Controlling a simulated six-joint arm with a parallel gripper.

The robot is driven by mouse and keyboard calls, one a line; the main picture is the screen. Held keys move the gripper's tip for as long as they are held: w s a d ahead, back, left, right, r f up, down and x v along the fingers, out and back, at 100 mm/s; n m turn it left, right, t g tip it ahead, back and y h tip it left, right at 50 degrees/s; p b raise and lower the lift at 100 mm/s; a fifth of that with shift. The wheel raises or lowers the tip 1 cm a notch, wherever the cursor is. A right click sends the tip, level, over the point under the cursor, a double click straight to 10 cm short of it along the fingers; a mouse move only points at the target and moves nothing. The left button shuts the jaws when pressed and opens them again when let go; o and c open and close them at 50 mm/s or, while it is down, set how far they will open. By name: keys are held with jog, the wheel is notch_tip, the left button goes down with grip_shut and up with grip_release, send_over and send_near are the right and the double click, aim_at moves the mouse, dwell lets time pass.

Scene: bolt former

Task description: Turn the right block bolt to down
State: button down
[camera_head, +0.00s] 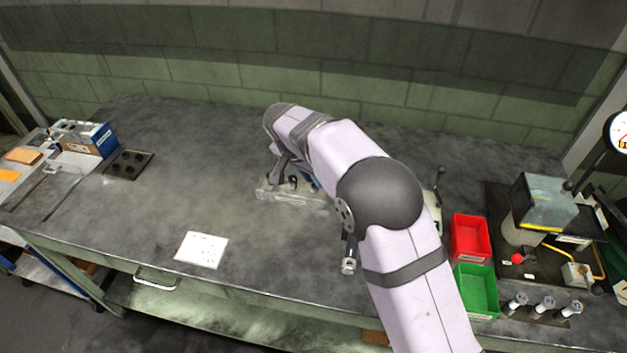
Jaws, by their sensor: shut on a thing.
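A grey metal block (309,199) lies near the middle of the bench, partly covered by my arm. Its right end is hidden behind the arm. My gripper (282,172) reaches down from the wrist onto the block's left part and is shut on a bolt there. The grip is small and dark, and the bolt's angle cannot be made out. A small black knob (293,182) shows just right of the gripper. I cannot tell which of the block's bolts is the right one.
Right of my arm stand a red bin (470,238), a green bin (476,290) and a machine with a clear guard (543,202). A white sheet (201,250) lies at the front left. A dark holed plate (128,164) lies farther left. The bench between is clear.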

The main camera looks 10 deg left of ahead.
jog(key=m+p, duration=0.1)
jog(key=m+h, duration=0.1)
jog(key=m, duration=0.1)
jog(key=m+g+p, duration=0.1)
jog(key=shift+w+a+r+m+p, duration=0.1)
jog(key=shift+a+r+m+p, duration=0.15)
jog(key=shift+m+p, duration=0.1)
jog(key=m+g+h+p, duration=0.1)
jog(key=m+p, duration=0.2)
jog(key=shift+w+a+f, duration=0.1)
jog(key=shift+w+m+p, duration=0.1)
jog(key=shift+m+p, duration=0.65)
jog(key=shift+p, duration=0.85)
jog(key=c, duration=1.6)
grip_release()
jog(key=shift+f+g, duration=0.1)
jog(key=shift+g, duration=0.2)
jog(key=shift+r, duration=0.55)
notch_tip(320, 180, up, 9)
jog(key=p, duration=0.7)
jog(key=shift+p, duration=0.3)
